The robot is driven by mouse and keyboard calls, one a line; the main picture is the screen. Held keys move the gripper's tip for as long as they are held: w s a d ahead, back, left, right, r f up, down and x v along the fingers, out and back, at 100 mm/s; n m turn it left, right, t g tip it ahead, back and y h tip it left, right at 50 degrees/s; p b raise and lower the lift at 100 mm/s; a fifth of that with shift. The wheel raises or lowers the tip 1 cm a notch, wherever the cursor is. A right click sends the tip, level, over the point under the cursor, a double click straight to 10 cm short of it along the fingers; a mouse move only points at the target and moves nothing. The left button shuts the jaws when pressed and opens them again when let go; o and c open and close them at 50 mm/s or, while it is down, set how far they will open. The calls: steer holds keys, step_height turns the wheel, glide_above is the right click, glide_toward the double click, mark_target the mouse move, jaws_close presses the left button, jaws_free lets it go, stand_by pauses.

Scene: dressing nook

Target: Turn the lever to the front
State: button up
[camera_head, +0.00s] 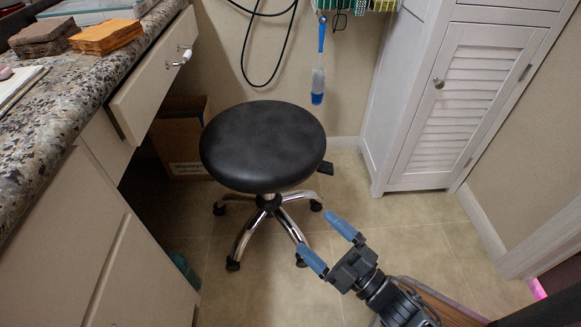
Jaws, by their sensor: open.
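A round black stool (262,146) stands on the tiled floor on a chrome wheeled base. A small black lever (326,169) sticks out from under the seat on its right side; its inner part is hidden by the seat. My gripper (315,232), with two blue fingers, is open and empty. In the picture it is below the lever and right of the stool's base, apart from the lever. How high it is above the floor is hard to tell.
A granite counter (75,75) with a partly open drawer (150,80) is at left. A cardboard box (181,145) stands behind the stool. A white louvered cabinet (465,100) is at right. A blue-handled brush (319,70) and cables hang at the wall. The floor right of the stool is clear.

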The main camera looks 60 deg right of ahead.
mark_target(292, 169)
steer(key=w+d+f+n+t+y+p, duration=0.1)
steer(key=w+d+f+n+t+y, duration=0.1)
steer(key=w+d+n, duration=0.85)
steer(key=shift+w+d+r+m+b, duration=0.1)
steer(key=shift+w+d+r+m, duration=0.3)
steer(key=shift+w, duration=0.5)
steer(key=shift+w+d+r+m+b, duration=0.15)
steer(key=shift+w+r+m, duration=0.35)
steer(key=shift+w, duration=0.35)
steer(key=shift+w+d+r+m+b, duration=0.1)
steer(key=shift+w+d+r+m, duration=0.2)
steer(key=shift+w+m, duration=0.45)
steer(key=shift+w, duration=0.15)
steer(key=shift+c, duration=0.4)
